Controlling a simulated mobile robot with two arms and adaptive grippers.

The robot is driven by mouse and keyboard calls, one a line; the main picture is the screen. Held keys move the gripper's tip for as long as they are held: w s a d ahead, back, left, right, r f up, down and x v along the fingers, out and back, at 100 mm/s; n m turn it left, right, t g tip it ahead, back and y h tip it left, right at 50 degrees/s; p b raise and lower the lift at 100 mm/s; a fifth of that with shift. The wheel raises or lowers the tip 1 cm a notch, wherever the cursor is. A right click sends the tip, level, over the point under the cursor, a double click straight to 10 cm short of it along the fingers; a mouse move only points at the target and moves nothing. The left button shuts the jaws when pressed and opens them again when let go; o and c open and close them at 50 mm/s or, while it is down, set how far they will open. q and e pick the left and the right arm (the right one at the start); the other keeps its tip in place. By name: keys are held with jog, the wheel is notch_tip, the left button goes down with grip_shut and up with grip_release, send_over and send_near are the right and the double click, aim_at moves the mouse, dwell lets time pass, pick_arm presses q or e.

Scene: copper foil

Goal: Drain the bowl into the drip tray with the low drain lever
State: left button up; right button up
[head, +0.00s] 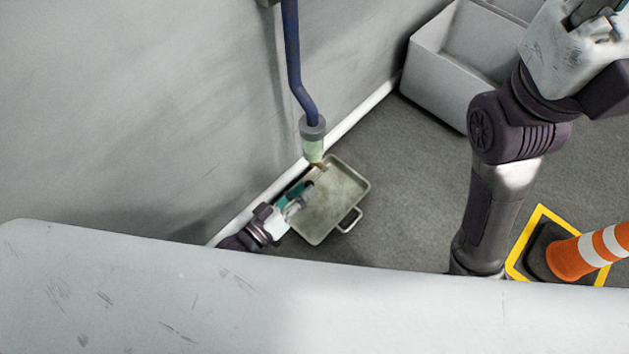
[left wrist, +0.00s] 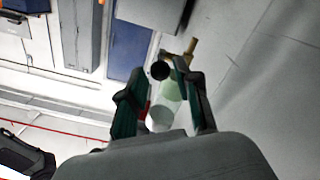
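The pale green bowl (head: 313,150) hangs under a grey collar at the low end of a blue pipe (head: 293,60). The metal drip tray (head: 345,190) lies on the floor below it. A small brownish part (head: 319,169) shows just under the bowl; I cannot tell if it is the drain lever. My left gripper (head: 307,188) is low by the wall, over the tray's left side. In the left wrist view its fingers (left wrist: 157,82) are apart, with the bowl (left wrist: 170,95) seen between them and a brass part (left wrist: 190,48) beyond. My right gripper (head: 597,14) is cut off by the frame edge.
A grey bin (head: 440,65) stands against the wall at the back. An orange and white cone (head: 575,258) stands inside a yellow floor marking at right. The wall runs close along my left gripper. Grey floor between tray and right arm is clear.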

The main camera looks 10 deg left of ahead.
aim_at(314, 180)
pick_arm(q)
jog(key=shift+b+x, duration=0.65)
jog(key=shift+x, duration=1.7)
grip_shut()
